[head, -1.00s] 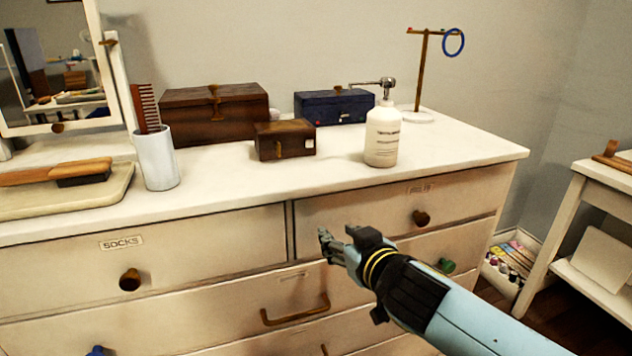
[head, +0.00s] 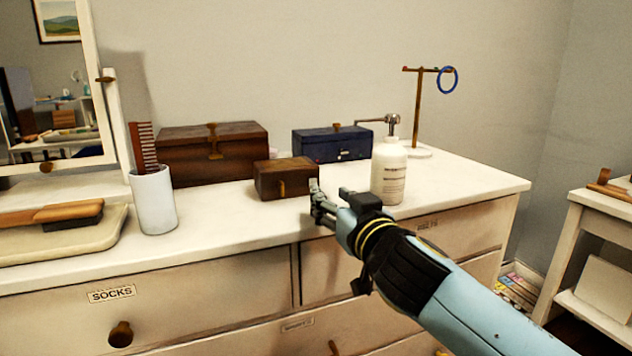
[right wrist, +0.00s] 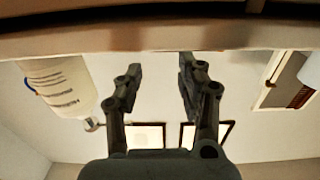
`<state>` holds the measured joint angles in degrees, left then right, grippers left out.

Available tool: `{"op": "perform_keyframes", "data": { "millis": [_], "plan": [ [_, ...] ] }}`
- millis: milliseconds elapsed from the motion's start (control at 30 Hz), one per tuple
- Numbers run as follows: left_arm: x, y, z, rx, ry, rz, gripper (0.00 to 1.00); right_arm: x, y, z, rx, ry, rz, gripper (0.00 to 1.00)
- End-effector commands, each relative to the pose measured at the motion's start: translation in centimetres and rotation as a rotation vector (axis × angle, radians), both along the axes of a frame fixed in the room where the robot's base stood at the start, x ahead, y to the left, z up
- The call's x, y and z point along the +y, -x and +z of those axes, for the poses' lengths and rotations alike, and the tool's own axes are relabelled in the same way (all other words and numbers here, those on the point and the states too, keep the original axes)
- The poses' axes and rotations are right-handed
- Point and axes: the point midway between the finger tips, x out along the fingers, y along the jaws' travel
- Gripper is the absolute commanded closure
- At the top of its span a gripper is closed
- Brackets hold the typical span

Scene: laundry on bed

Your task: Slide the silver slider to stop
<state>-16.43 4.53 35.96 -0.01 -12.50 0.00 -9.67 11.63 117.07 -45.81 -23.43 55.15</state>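A dark blue box (head: 330,145) stands at the back of the dresser top. Small pale marks show on its front, one of them a small silvery piece (head: 345,154) that may be the slider; it is too small to be sure. My right gripper (head: 318,200) is over the front of the dresser top, in front of the small brown box and apart from the blue box. In the right wrist view its two fingers (right wrist: 160,70) are spread with nothing between them. My left gripper is not in view.
A white pump bottle (head: 389,172) stands just right of my right gripper. A small brown box (head: 286,178) is close by its fingertips. A larger brown chest (head: 212,155), a cup with a comb (head: 153,200) and a ring stand (head: 417,105) are also on the dresser top (head: 230,222).

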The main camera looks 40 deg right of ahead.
Motion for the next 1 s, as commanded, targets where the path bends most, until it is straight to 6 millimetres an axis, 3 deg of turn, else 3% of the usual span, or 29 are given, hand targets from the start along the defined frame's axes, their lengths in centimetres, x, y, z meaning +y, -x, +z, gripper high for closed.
{"op": "perform_keyframes", "data": {
  "millis": [200, 333, 500, 767, 1000],
  "plan": [
    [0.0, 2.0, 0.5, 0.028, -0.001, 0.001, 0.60, -1.1, -4.4, 0.2, -0.002, 0.000, 0.000, 0.62],
    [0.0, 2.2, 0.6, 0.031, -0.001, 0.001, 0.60, -1.6, -6.3, 0.1, -0.001, 0.001, 0.000, 0.62],
    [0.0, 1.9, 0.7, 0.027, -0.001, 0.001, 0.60, -1.9, -7.4, 0.0, 0.000, 0.001, 0.001, 0.62],
    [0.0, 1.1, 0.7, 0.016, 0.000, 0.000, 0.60, -1.9, -7.6, -0.1, 0.001, 0.001, 0.001, 0.62],
    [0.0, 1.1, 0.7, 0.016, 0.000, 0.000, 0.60, -1.9, -7.6, 0.0, 0.001, 0.001, 0.001, 0.90]
  ]
}}
